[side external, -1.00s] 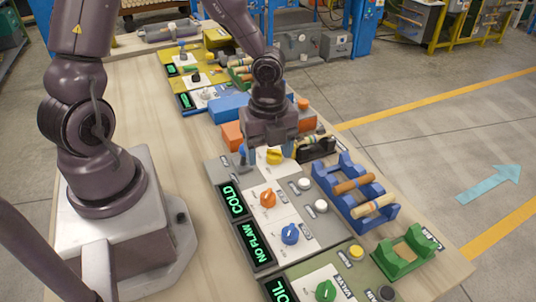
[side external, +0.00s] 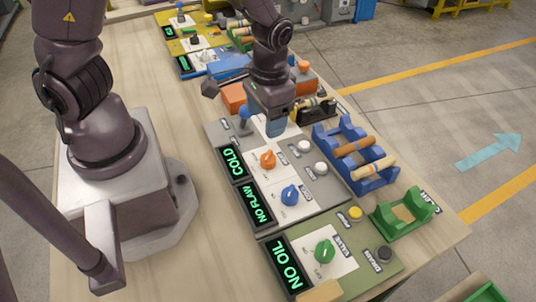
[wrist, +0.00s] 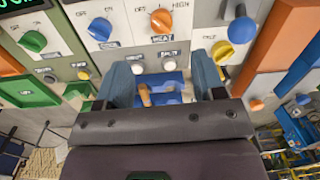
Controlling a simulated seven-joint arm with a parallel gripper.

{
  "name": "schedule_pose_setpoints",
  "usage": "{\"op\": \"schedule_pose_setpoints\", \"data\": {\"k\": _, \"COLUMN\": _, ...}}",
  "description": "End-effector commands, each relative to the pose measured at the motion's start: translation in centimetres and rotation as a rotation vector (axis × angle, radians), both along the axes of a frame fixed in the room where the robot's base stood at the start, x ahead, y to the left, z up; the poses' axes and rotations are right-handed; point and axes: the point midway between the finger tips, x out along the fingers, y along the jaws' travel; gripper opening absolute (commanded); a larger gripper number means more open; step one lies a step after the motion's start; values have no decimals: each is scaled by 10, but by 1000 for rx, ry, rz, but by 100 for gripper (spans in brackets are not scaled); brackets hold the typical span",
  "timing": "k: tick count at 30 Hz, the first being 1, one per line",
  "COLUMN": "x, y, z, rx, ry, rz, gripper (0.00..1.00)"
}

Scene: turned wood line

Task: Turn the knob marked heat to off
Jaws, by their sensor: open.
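The heat knob is orange (side external: 267,160) and stands on a white plate beside a display (side external: 234,161) reading COLD. In the wrist view the heat knob (wrist: 161,20) sits above a label reading HEAT, between printed marks at its left and right; I cannot tell exactly where it points. My gripper (side external: 276,128) is above the panel, just behind the heat knob and apart from it. The wrist view shows the two blue fingers of my gripper (wrist: 163,72) spread wide with nothing held between them.
A blue knob (side external: 290,195) with a NO FLAW display is nearby. A green knob (side external: 324,251) is on the olive panel. Two white buttons (side external: 320,168) and a blue cradle with wooden rollers (side external: 360,165) lie to the right. A blue-topped lever (side external: 243,115) stands left of my gripper.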

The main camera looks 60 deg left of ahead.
Motion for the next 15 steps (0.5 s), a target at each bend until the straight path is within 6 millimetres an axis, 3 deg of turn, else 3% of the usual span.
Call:
{"op": "schedule_pose_setpoints", "data": {"k": 1, "x": 4, "y": 9, "z": 3, "rx": -10, "ry": -27, "rz": 162, "gripper": 63}}
{"op": "schedule_pose_setpoints", "data": {"k": 3, "x": 7, "y": 11, "z": 4, "rx": -28, "ry": -47, "rz": 327, "gripper": 63}}
{"op": "schedule_pose_setpoints", "data": {"k": 6, "x": 8, "y": 8, "z": 4, "rx": -44, "ry": -54, "rz": 444, "gripper": 63}}
{"op": "schedule_pose_setpoints", "data": {"k": 11, "x": 8, "y": 8, "z": -3, "rx": -41, "ry": -52, "rz": 491, "gripper": 63}}
{"op": "schedule_pose_setpoints", "data": {"k": 15, "x": 7, "y": 9, "z": -22, "rx": -38, "ry": -48, "rz": 491, "gripper": 63}}
